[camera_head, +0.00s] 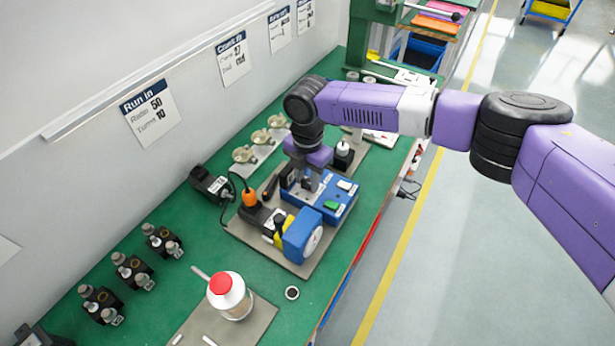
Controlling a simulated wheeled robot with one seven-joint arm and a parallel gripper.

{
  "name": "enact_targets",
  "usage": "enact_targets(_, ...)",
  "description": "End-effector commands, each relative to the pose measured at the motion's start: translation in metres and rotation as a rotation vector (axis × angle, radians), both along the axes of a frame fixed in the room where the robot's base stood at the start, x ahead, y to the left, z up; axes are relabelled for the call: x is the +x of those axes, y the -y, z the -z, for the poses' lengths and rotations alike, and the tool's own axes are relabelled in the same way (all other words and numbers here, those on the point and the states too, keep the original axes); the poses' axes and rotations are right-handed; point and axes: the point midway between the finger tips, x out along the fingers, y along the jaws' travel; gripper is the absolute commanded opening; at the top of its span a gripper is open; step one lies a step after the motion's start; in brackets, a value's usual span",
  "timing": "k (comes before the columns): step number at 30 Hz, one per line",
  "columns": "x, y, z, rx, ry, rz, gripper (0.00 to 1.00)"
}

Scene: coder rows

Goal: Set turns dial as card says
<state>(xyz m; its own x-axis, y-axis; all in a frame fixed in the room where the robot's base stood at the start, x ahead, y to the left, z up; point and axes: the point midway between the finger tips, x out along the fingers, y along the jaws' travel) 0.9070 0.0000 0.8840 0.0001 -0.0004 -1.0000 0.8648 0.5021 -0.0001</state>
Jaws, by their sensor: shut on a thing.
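My gripper (304,183) points down over the left end of a blue control box (342,205) with a green and a white button. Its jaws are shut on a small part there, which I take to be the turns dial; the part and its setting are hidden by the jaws. A card on the wall (150,113) is headed "Run in" and shows the large numbers 50 and 10; the lower line, seemingly the turns line, bears the 10. A blue housing with a white round face (313,242) stands in front of the control box.
A white bottle with a red cap (229,294) stands on a grey mat at the front. Several black fittings (132,270) line the left side. Brass-coloured parts (244,155) lie near the wall. More cards (232,58) hang farther back. Green bench shows between them.

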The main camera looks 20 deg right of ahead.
Motion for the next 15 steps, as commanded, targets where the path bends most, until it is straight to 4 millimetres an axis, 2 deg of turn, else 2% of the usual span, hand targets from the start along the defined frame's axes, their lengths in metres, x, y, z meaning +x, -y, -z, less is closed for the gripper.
enact_targets(15,-0.0024,-0.0023,-0.0017,0.004,-0.008,0.455,0.00)
